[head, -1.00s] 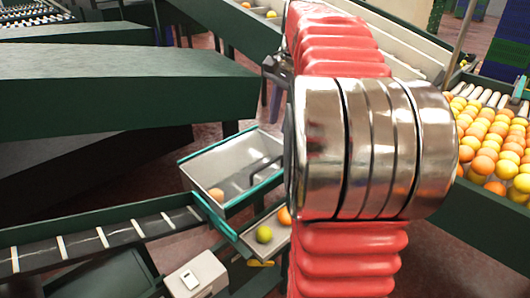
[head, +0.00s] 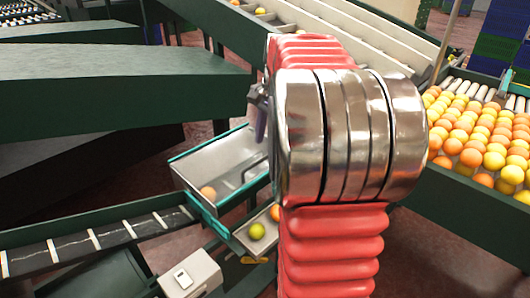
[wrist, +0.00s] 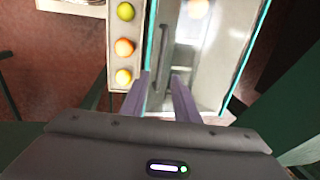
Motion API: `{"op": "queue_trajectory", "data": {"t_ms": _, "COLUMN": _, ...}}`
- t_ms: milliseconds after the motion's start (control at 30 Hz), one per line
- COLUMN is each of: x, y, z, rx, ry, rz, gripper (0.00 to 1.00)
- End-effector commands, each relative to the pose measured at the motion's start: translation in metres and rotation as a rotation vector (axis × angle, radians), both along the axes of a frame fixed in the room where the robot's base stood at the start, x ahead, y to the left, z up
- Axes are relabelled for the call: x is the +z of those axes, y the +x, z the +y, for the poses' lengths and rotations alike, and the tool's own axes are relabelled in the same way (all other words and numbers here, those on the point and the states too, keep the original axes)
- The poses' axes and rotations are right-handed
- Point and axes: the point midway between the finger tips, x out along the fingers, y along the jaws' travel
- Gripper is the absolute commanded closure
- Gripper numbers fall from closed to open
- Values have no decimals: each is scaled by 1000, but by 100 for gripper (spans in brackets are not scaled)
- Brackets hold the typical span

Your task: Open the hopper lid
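The hopper (head: 190,200) has a teal rim and stands low in the middle of the head view. A pale, glossy panel that looks like its lid (head: 215,160) covers the top, with an orange showing at the near end. A dark bar handle (wrist: 164,62) is on the panel in the wrist view, along its left side. My gripper (wrist: 160,85) is open, its two purple fingers apart with the handle's lower end between or just beyond them; contact cannot be told. In the head view, my arm hides the hopper's right side and most of my gripper.
A narrow tray (wrist: 111,45) with several fruits runs beside the hopper. A belt with white slats (head: 90,240) leads in from the left. A roller bed (head: 470,90) full of oranges stands at the right. Dark green machine panels (head: 120,90) lie at the left.

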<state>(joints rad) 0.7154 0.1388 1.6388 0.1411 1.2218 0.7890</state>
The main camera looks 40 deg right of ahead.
Motion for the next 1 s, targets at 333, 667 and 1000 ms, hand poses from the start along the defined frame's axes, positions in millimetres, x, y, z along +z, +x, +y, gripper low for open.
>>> {"op": "queue_trajectory", "data": {"t_ms": 333, "x": -47, "y": 9, "z": 0, "rx": 0, "ry": 1, "rz": 1, "gripper": 72}}
{"op": "queue_trajectory", "data": {"t_ms": 667, "x": -55, "y": 11, "z": 0, "rx": -1, "ry": 0, "rz": 0, "gripper": 72}}
{"op": "queue_trajectory", "data": {"t_ms": 1000, "x": -55, "y": 11, "z": 0, "rx": -1, "ry": -1, "rz": 0, "gripper": 90}}
